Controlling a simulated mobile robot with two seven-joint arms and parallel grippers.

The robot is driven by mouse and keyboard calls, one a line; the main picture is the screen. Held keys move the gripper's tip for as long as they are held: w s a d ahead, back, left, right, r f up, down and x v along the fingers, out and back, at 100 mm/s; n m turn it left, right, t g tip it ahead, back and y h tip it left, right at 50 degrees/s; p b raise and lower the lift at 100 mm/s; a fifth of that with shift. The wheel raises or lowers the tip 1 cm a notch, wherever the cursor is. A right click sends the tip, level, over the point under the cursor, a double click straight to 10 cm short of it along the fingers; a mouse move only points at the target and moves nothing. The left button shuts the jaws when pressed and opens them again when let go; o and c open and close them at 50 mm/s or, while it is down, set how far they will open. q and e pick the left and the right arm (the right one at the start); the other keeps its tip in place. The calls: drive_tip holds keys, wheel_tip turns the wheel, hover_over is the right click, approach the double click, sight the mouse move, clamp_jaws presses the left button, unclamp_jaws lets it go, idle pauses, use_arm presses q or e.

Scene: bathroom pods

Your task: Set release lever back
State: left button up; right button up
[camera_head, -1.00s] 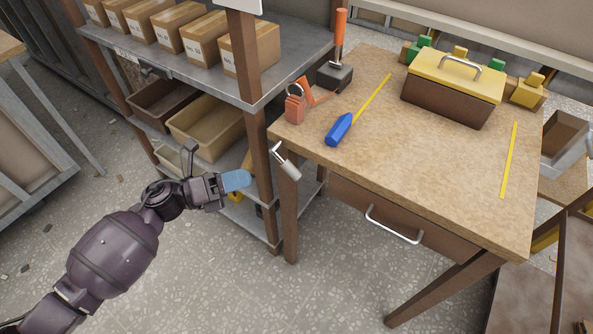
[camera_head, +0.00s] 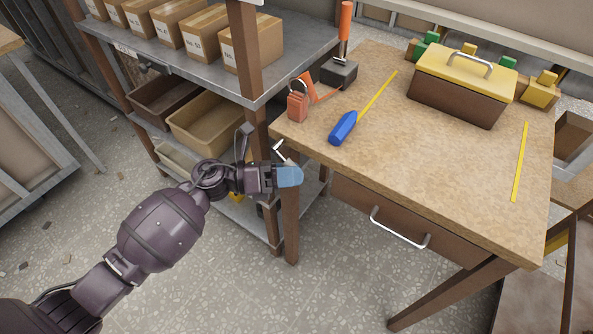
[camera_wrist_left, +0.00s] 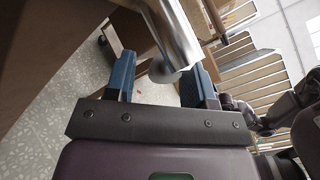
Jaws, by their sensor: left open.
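The release lever (camera_head: 279,148) is a small metal lever at the left front corner of the wooden workbench. In the head view only its thin upper part shows, and my left gripper hides the thicker handle. In the left wrist view its silvery round handle (camera_wrist_left: 173,38) comes down from the top, with its end between the two blue fingers. My left gripper (camera_head: 292,176) is open at the lever, also seen in the left wrist view (camera_wrist_left: 161,76). I cannot tell whether either finger touches the handle. My right gripper is not in view.
The workbench (camera_head: 430,170) carries a blue-handled tool (camera_head: 343,128), an orange padlock (camera_head: 297,106), a mallet (camera_head: 340,70) and a yellow-lidded toolbox (camera_head: 463,85). A drawer handle (camera_head: 400,232) sticks out in front. A shelf (camera_head: 190,75) with boxes and bins stands left. Floor in front is clear.

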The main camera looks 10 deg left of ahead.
use_arm(q)
drive_tip(key=shift+w+d, duration=0.15)
drive_tip(key=shift+d, duration=0.4)
clamp_jaws()
